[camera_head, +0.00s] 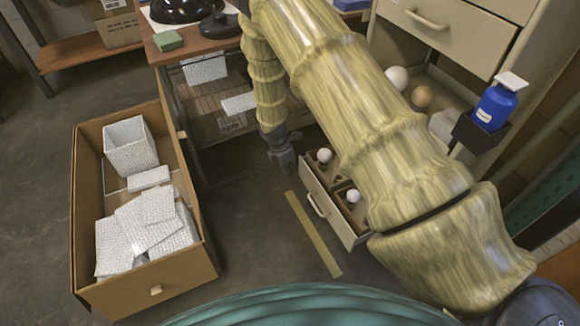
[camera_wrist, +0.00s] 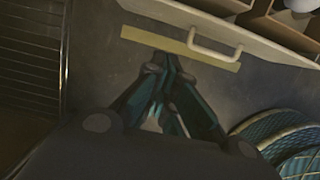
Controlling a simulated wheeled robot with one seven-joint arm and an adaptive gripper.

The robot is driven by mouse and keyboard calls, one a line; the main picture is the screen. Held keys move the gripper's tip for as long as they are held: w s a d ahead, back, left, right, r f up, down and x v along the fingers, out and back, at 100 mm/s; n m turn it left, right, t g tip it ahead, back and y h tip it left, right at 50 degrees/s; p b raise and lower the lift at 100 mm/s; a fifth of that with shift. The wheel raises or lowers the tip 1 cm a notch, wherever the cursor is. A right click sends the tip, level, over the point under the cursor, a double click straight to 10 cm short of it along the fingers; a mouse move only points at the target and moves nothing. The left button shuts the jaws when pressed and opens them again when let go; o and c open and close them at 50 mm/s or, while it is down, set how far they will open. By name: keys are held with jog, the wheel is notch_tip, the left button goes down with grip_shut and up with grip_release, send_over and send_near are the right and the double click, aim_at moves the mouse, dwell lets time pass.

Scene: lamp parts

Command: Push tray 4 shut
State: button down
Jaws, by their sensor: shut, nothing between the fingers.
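A low tray (camera_head: 350,236) stands pulled out at the bottom of the beige cabinet, with a pale handle (camera_head: 317,205) on its front. No number is readable on it. Round white bulbs (camera_head: 353,195) sit in its compartments. My gripper (camera_head: 284,165) points down, shut and empty, left of the tray and apart from it in the head view. In the wrist view my gripper's fingertips (camera_wrist: 162,62) are together, with the tray's front (camera_wrist: 225,22) and handle (camera_wrist: 215,46) beyond them to the upper right. My arm hides part of the tray and cabinet.
A yellow strip (camera_head: 313,235) lies on the floor before the tray. A wire rack (camera_wrist: 28,40) is left of my gripper. A blue bottle (camera_head: 495,104) sits at the right. Grey floor is clear between.

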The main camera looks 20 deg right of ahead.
jog(key=d+f+b, duration=0.2)
jog(key=d+f, duration=0.3)
jog(key=shift+w+d+f+b, duration=0.2)
jog(key=shift+d+f+b, duration=0.05)
jog(key=shift+f+b, duration=0.15)
jog(key=shift+d, duration=0.1)
